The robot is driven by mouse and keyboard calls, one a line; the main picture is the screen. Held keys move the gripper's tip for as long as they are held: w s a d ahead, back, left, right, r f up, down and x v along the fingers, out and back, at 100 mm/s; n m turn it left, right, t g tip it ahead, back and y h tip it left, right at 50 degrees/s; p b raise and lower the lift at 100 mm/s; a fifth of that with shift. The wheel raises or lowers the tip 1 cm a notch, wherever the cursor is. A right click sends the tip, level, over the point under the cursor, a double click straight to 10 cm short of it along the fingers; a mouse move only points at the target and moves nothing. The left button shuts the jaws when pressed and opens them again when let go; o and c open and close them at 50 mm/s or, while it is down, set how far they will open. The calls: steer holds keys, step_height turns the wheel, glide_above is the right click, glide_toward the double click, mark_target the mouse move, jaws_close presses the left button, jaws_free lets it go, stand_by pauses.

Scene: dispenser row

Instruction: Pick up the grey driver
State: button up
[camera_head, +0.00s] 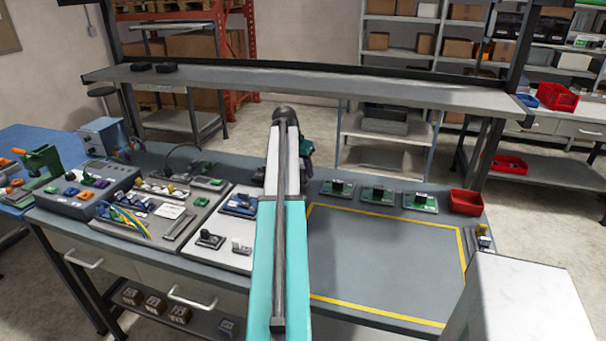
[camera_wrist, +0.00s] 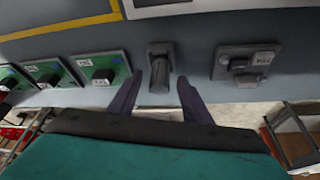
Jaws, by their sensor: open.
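A dark grey upright piece with a rounded end, which looks like the grey driver (camera_wrist: 159,82), sits at a small grey block on the bench in the wrist view. My gripper (camera_wrist: 160,76) is open, with one dark purple finger on each side of this piece. The fingers look apart from it. In the head view my arm covers this spot, and only part of my gripper (camera_head: 307,150) shows past the arm. I cannot tell how deep the fingers reach around the piece.
Beside it in the wrist view stands a grey labelled fixture (camera_wrist: 245,65). Several green boards (camera_wrist: 103,77) lie on the other side. In the head view, a red bin (camera_head: 466,202) stands at the bench's right, and the yellow-outlined area (camera_head: 385,260) is clear. A shelf (camera_head: 320,83) spans above.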

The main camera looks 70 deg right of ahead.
steer(key=shift+d+f, duration=0.2)
steer(key=shift+f, duration=0.4)
steer(key=shift+c, duration=0.3)
jaws_close()
